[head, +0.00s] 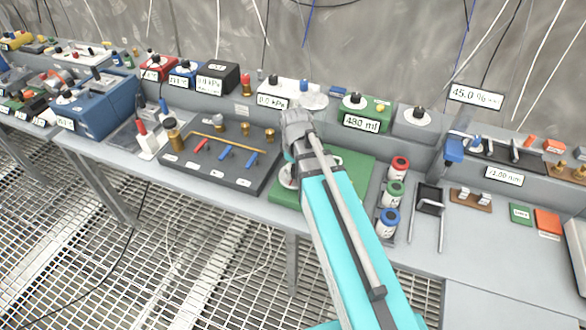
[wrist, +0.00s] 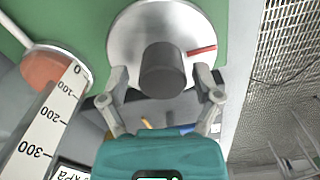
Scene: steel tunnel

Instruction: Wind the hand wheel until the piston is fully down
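The hand wheel is a silver disc (wrist: 125,35) in the wrist view, with a red mark (wrist: 202,50) and a dark grey upright knob (wrist: 162,70). My gripper (wrist: 161,76) is open; its fingertips show on either side of the knob, with a gap at each side. A round orange-brown face (wrist: 44,68), perhaps the piston, shows at the left beside a white scale strip (wrist: 40,135) marked 0 to 300. How far down the piston is cannot be told. In the head view my arm hides the gripper and most of the wheel on the green base (head: 350,165).
A dark valve panel (head: 225,175) stands left of the green base. Red, green and blue-topped canisters (head: 392,195) stand close on its right. Behind are a "0.0 kPa" label (head: 273,102) and a green "480 ml" box (head: 372,110). Bare bench (head: 465,265) lies at the front right.

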